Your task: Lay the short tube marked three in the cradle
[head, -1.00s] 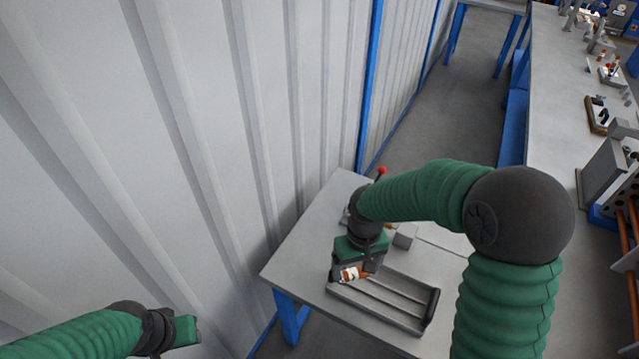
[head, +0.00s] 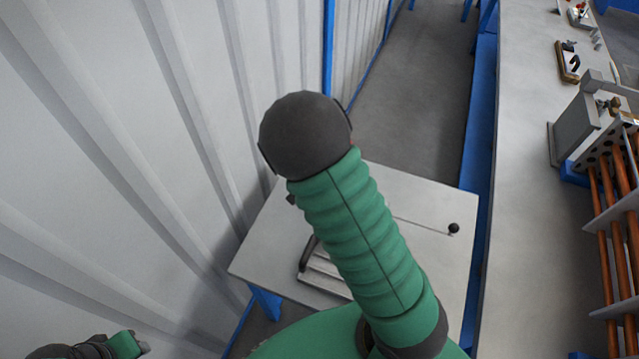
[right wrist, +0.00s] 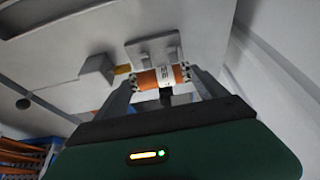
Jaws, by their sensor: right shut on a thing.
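The number on the label is too small to read. A grey bracket-like plate (right wrist: 152,46) shows just beyond the tube; I cannot tell if it is the cradle or if the tube touches it. In the head view my right arm hides the gripper and tube.
A grey ridged tray (head: 318,278) on the small table (head: 262,250) is partly hidden by my arm. A grey block (right wrist: 98,74) stands beside the bracket. A corrugated wall (head: 130,130) borders the left; a long bench (head: 530,200) stands right.

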